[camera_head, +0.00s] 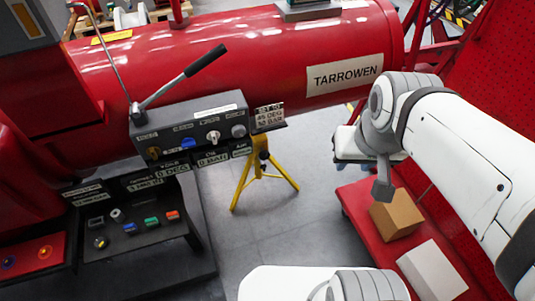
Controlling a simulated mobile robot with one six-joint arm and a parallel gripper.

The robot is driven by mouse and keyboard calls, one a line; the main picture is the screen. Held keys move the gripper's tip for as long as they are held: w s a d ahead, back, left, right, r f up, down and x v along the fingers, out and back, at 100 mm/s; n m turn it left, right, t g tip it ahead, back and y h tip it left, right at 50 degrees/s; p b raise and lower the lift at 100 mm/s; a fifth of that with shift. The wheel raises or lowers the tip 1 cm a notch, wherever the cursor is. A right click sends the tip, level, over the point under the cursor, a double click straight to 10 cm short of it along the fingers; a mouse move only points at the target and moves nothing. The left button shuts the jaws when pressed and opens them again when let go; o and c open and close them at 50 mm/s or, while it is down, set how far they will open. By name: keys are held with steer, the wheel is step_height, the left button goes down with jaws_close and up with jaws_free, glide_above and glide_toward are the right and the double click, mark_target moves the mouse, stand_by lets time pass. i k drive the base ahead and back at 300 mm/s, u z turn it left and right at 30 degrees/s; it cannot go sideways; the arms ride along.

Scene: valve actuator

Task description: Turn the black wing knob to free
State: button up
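A dark grey control box (195,115) is fixed to the red tank. Its front has a brass knob (153,153), a blue knob (188,143), a pale wing knob (213,137) and a grey knob (238,131). My gripper (383,189) points down at the right, well apart from both panels. Its fingers are partly hidden, so its opening is unclear.
A lever (190,72) rises from the control box. A label plate (269,116) stands at its right end, above a yellow stand (260,175). A red cart (362,215) with a cardboard box (397,214) and a white box (431,271) is at the lower right. Grey floor lies between.

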mark_target(263, 166)
steer(key=k, duration=1.25)
steer(key=u, duration=0.6)
steer(key=i, duration=1)
steer(key=u, duration=0.05)
